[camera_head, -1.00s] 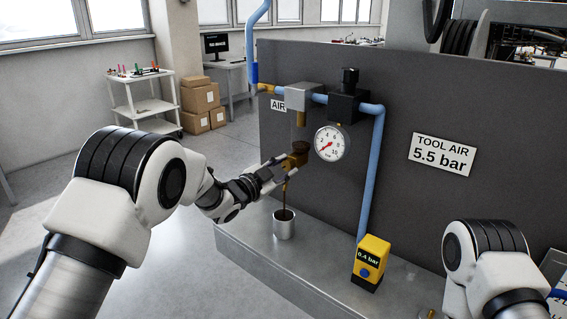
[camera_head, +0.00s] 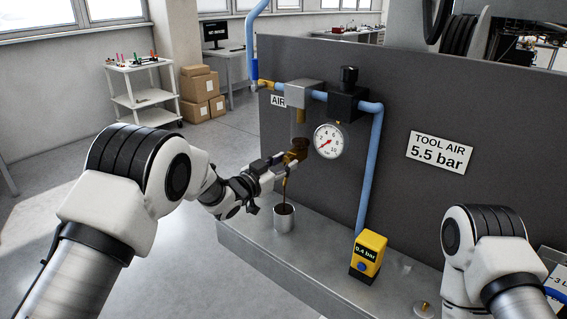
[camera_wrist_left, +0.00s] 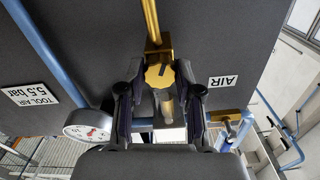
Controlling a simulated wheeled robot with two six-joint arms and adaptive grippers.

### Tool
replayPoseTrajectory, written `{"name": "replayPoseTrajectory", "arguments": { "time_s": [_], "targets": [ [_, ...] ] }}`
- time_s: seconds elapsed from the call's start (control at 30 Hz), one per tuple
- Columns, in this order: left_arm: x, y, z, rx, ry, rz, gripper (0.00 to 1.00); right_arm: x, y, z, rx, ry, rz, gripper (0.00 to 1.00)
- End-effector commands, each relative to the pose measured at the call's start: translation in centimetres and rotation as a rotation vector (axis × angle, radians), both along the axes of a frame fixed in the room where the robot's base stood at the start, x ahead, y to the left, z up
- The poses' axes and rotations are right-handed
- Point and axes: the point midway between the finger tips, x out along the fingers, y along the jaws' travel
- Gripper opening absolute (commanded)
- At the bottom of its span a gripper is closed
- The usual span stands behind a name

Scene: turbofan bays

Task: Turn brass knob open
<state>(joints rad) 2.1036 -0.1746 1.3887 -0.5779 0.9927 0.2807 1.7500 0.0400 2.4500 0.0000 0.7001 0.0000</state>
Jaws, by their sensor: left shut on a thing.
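The brass knob (camera_wrist_left: 159,75) sits under a brass fitting and shows between the fingers of my left gripper (camera_wrist_left: 160,88) in the left wrist view. In the head view, my left gripper (camera_head: 285,162) is shut on the brass knob (camera_head: 299,148), below the clear bowl of the air unit (camera_head: 303,93). A brown stream (camera_head: 285,188) runs down from there into a metal cup (camera_head: 284,218) on the bench. The pressure gauge (camera_head: 328,141) hangs right of the knob; it also shows in the left wrist view (camera_wrist_left: 88,126). My right gripper is out of view.
A blue pipe (camera_head: 371,170) runs down the grey panel (camera_head: 490,150) beside the gauge. A yellow meter reading 0.4 bar (camera_head: 369,256) stands on the bench (camera_head: 320,268). A small round metal piece with a brass tip (camera_head: 424,308) lies near the front right.

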Motion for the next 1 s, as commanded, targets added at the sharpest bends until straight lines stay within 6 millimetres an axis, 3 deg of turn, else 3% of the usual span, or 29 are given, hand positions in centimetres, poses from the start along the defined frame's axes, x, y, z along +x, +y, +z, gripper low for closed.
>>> {"name": "replayPoseTrajectory", "arguments": {
  "time_s": [0.23,0.27,0.3,0.33,0.73,1.0],
  "targets": [
    [0.0,0.0,-0.1,0.001,0.002,0.000,0.00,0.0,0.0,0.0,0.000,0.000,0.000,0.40],
    [0.0,0.0,-0.1,0.001,0.002,0.000,0.41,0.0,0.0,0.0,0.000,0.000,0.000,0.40],
    [0.0,0.0,-0.1,0.001,0.002,0.000,0.56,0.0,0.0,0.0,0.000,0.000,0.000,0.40],
    [0.0,0.0,-0.1,0.001,0.002,0.000,0.60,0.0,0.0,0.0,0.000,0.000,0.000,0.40],
    [-0.8,0.7,0.0,0.002,0.001,0.001,0.60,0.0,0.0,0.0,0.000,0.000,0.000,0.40],
    [-6.0,4.5,-0.1,0.000,0.003,0.002,0.60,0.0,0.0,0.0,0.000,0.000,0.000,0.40]
  ]
}}
